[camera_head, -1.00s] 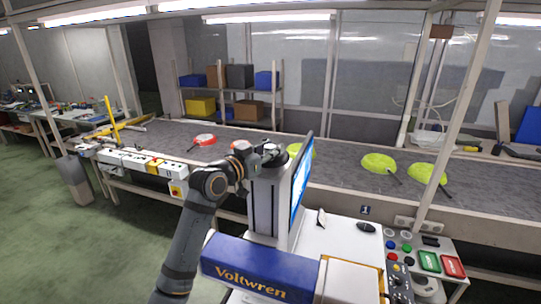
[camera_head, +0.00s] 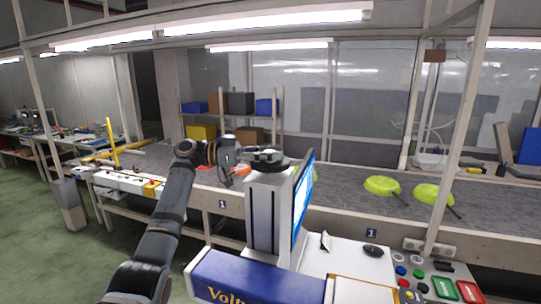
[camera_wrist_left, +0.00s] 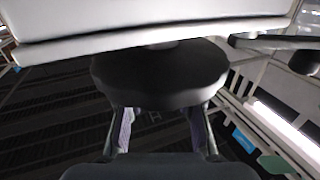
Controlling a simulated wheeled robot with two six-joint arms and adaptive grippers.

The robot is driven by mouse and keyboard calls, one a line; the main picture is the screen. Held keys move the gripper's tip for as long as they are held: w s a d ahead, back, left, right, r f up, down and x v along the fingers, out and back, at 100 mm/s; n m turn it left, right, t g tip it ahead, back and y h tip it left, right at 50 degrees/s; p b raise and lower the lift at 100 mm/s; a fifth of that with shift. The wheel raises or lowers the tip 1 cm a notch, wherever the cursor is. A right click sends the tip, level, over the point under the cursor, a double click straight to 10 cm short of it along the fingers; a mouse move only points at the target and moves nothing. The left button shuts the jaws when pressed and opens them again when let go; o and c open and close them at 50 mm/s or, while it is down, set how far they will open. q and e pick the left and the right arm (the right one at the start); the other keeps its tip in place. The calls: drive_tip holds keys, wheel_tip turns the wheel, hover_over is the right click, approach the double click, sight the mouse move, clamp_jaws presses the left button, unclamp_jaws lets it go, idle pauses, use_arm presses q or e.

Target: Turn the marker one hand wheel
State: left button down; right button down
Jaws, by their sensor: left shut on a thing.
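The hand wheel (camera_head: 268,158) is a dark round disc on top of the pale grey column beside the screen. In the left wrist view the black wheel (camera_wrist_left: 160,72) fills the upper middle, under a broad white surface. My left gripper (camera_head: 250,160) reaches it from the left in the head view. In the wrist view, the fingers of this gripper (camera_wrist_left: 162,108) lie on either side of the wheel's rim and are shut on it. The fingertips are partly hidden by the wheel. A "1" marker (camera_head: 222,204) shows on the conveyor side. My right gripper is not in view.
The screen (camera_head: 303,195) stands close to the right of the column. A control panel with coloured buttons (camera_head: 420,275) is at the lower right. A blue Voltwren box (camera_head: 250,280) lies in front.

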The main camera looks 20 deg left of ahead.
use_arm(q)
drive_tip(key=shift+r+m+g+h+p, duration=0.1)
drive_tip(key=shift+m+g+h+p, duration=0.3)
drive_tip(key=shift+m+g, duration=0.45)
drive_tip(key=shift+g, duration=0.45)
drive_tip(key=c, duration=1)
unclamp_jaws()
drive_tip(key=shift+a, duration=0.1)
drive_tip(key=a, duration=0.3)
drive_tip(key=s+a, duration=0.1)
drive_tip(key=a, duration=0.3)
drive_tip(key=shift+s+a, duration=0.15)
drive_tip(key=shift+s, duration=0.05)
